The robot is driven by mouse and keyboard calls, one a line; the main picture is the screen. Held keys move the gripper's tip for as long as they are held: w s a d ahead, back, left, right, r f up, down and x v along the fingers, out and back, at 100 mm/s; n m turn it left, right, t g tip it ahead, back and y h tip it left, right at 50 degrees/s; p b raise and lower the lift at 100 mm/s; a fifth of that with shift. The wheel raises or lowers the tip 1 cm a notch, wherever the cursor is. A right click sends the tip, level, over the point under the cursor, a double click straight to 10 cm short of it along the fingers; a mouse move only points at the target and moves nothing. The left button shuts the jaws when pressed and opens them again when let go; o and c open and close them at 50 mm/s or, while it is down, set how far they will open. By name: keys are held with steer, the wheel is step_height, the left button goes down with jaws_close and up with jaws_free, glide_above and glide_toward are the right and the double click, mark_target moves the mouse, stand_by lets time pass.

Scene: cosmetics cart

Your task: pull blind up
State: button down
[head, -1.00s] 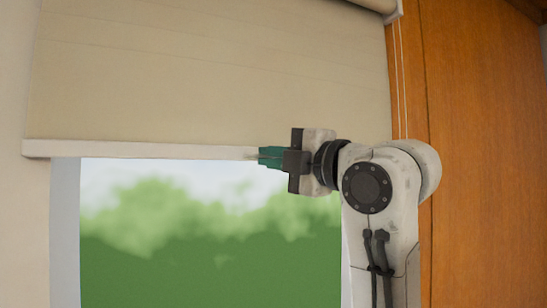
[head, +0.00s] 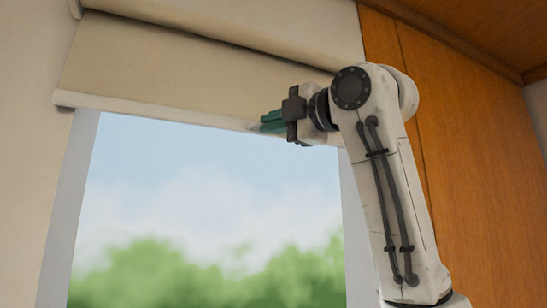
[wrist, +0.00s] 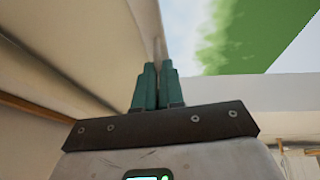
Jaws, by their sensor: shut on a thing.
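A beige roller blind (head: 170,68) hangs over the upper part of the window in the head view, with a pale bottom bar (head: 150,112) along its lower edge. My gripper (head: 264,123) is at the bar, right of its middle. Its teal fingers are shut on the bar. The wrist view shows the two teal fingers (wrist: 158,72) close together with the thin edge of the blind (wrist: 70,50) between them. The exact contact is partly hidden by the fingers.
Below the bar the window (head: 210,200) is uncovered, showing sky and trees. A wooden cabinet panel (head: 455,130) stands to the right of my arm, and a wooden ceiling edge (head: 450,35) runs above it.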

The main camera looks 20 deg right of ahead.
steer(key=shift+r, duration=1.3)
steer(key=c, duration=1.2)
jaws_free()
steer(key=shift+c, duration=0.2)
steer(key=b+v, duration=0.4)
steer(key=v, duration=0.6)
steer(key=shift+s+d, duration=0.15)
steer(key=shift+s, duration=0.25)
steer(key=shift+f, duration=0.15)
